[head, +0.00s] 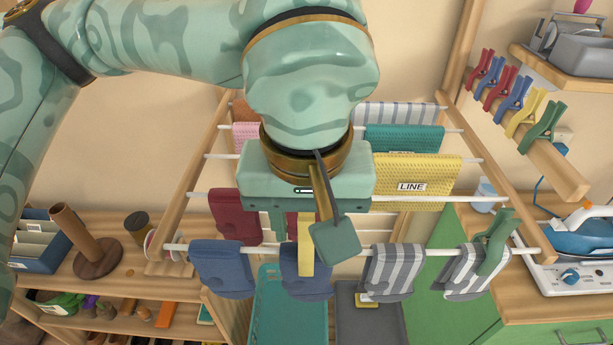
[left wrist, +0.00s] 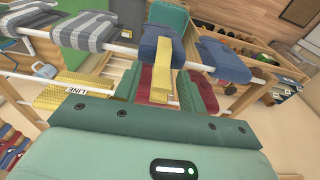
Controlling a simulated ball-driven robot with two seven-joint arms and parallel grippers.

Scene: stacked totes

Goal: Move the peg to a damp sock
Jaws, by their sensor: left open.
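A yellow peg (head: 306,245) stands at a dark blue sock (head: 304,285) on the front rod of the drying rack; the left wrist view shows the peg too (left wrist: 162,72). My left gripper (left wrist: 176,92) is open, its two green fingers on either side of the peg with gaps visible. Another blue sock (head: 222,270) hangs to its left, without a peg. Two grey striped socks hang to the right, one bare (head: 392,270) and one (head: 467,275) with a green peg (head: 496,240) on it. I cannot tell which sock is damp. My right gripper is not in view.
Higher rods hold cloths, including a yellow one (head: 425,170) marked "LINE" and a dark red one (head: 235,215). Several coloured pegs sit on a wooden rail (head: 555,170) at right. A teal tote (head: 290,315) and a grey tote (head: 385,325) stand below the rack.

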